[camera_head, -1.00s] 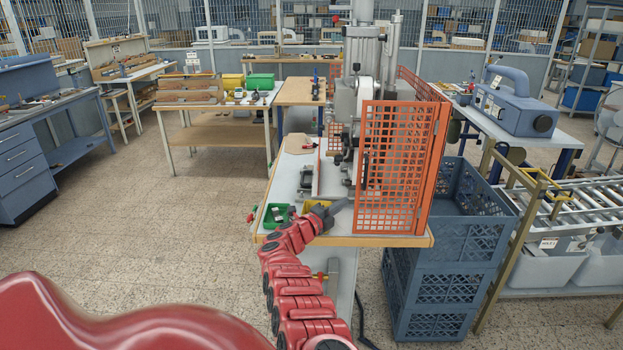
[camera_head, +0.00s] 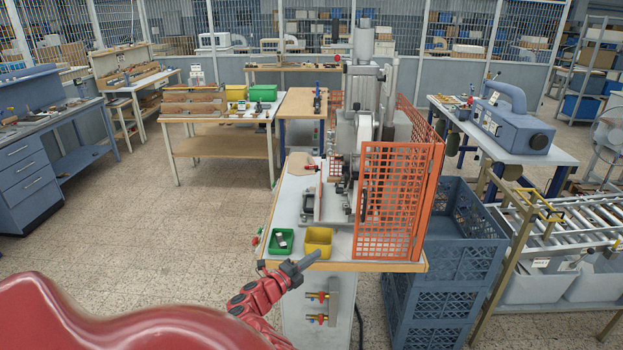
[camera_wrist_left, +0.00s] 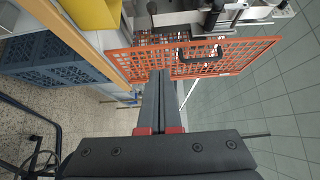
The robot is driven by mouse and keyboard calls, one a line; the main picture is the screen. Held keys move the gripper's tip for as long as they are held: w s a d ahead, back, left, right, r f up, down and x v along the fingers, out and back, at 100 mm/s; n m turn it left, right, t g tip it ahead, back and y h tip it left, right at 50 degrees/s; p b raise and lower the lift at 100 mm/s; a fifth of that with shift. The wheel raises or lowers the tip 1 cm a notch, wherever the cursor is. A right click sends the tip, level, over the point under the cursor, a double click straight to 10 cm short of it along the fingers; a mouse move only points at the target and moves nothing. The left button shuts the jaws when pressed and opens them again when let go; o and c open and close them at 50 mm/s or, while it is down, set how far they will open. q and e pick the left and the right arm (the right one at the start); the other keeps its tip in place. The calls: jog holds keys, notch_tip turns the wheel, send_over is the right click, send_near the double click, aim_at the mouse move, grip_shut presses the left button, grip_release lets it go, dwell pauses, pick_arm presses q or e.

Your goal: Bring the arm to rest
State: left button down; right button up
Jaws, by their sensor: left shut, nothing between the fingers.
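My left arm (camera_head: 258,299) is red and comes in low in the head view. Its left gripper (camera_head: 312,258) is dark grey, shut and empty, in front of the near edge of the stamping machine's table (camera_head: 340,266). In the left wrist view the two fingers (camera_wrist_left: 159,78) lie together with nothing between them. The machine (camera_head: 362,120) stands on the table behind an orange mesh guard (camera_head: 388,205), which also shows past the fingertips in the wrist view (camera_wrist_left: 235,60). My right gripper is not in view.
A green bin (camera_head: 281,241) and a yellow bin (camera_head: 318,241) sit at the table's front edge, close to the gripper. Blue crates (camera_head: 432,290) are stacked at the right, beside a roller conveyor (camera_head: 560,235). The floor at the left (camera_head: 170,220) is clear.

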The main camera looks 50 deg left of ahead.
pick_arm(q)
jog(key=shift+s, duration=0.4)
jog(key=shift+d, duration=0.1)
